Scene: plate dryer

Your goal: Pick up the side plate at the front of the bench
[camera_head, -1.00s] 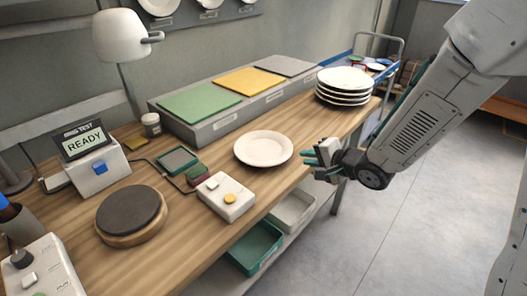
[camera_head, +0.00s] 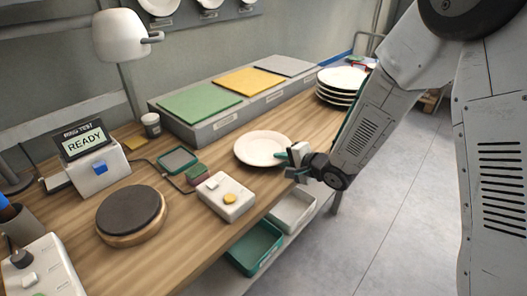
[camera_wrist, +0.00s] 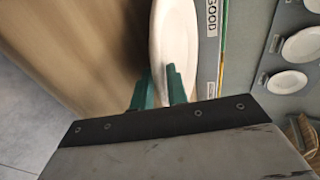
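The side plate (camera_head: 259,148) is white and round and lies on the wooden bench near its front edge. In the wrist view the plate (camera_wrist: 175,35) shows as a narrow white oval just beyond the fingers. My gripper (camera_head: 283,157) is at the plate's right rim, low over the bench's front edge. In the wrist view my gripper (camera_wrist: 160,78) has its two green fingers apart, with a gap between them. One finger overlaps the plate in that view and the other is beside its edge. I cannot tell whether either finger touches the rim.
A stack of white plates (camera_head: 341,84) stands at the bench's far right, close to my arm. A control box (camera_head: 226,198) with a yellow button is left of the plate. A grey block (camera_head: 212,128) with coloured pads lies behind. Bins (camera_head: 255,249) sit below.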

